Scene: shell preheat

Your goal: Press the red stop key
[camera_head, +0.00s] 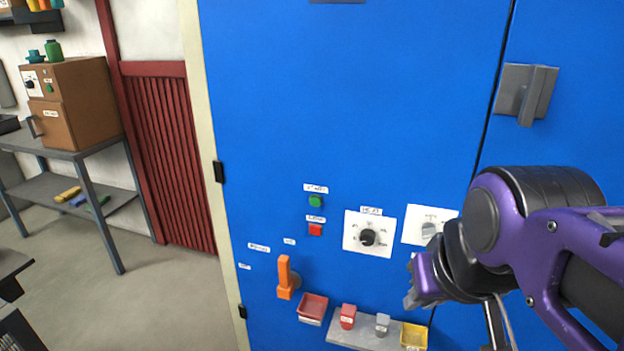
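My purple arm reaches in from the right edge. The fingers are small and seen from the side, so their opening is unclear. Nothing covers the red key.
Right of the keys are a black dial (367,237) and a grey knob (429,230). Below are an orange lever (285,278), a red tray (313,307), and a grey shelf (362,338) with small blocks and a yellow tray (414,336). A grey bench (75,154) stands left.

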